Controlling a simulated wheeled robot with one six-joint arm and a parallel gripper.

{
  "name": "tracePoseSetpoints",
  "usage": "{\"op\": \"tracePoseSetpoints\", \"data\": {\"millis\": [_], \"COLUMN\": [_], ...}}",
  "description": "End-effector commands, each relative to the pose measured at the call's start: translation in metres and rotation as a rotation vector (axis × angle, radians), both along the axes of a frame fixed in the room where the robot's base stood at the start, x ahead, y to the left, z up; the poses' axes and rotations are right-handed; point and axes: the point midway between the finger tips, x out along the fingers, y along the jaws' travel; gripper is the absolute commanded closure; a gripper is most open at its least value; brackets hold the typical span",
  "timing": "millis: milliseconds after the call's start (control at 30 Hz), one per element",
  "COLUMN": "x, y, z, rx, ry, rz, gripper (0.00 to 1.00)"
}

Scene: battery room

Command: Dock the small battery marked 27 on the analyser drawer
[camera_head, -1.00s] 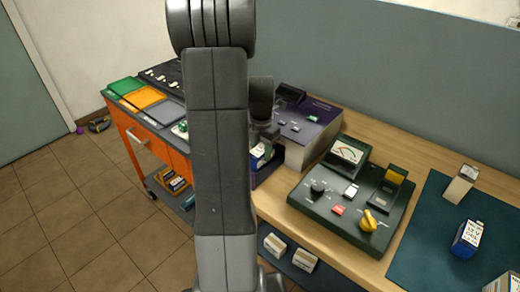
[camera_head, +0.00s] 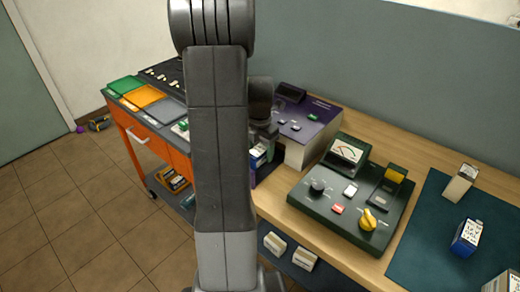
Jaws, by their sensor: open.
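My gripper (camera_head: 264,133) shows only in part beside my dark arm, which hides much of it. Its fingertips are hard to make out, and it is open. A small blue and white battery (camera_head: 258,156) stands just below it, partly behind my arm; its number cannot be read. The purple-topped analyser (camera_head: 306,121) stands on the bench right beside the gripper. A dark part at its left, perhaps the drawer (camera_head: 267,171), shows under the battery. I cannot tell whether the battery is seated there.
A green meter unit (camera_head: 335,212) with a yellow knob stands on the wooden bench. A blue mat (camera_head: 428,235) at right holds a white battery (camera_head: 460,183) and a blue one (camera_head: 467,238). An orange cart (camera_head: 150,147) with trays stands at left. Two pale boxes (camera_head: 291,252) sit below the bench edge.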

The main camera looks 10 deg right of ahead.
Motion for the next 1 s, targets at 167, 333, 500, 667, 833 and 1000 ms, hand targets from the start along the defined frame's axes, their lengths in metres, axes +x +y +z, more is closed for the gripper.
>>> {"op": "tracePoseSetpoints", "data": {"millis": [167,333,500,667,833,1000], "x": [0.001,0.001,0.001,0.000,0.000,0.000], "y": [0.000,0.000,0.000,0.000,0.000,0.000], "z": [0.031,0.070,0.100,0.116,0.120,0.120], "rx": [-0.001,-0.001,-0.001,-0.001,0.000,0.000], "ry": [-0.007,-0.007,-0.005,-0.002,-0.001,-0.001], "rz": [0.000,0.000,0.000,0.000,0.000,0.000], "gripper": [0.39,0.39,0.39,0.39,0.39,0.39]}}
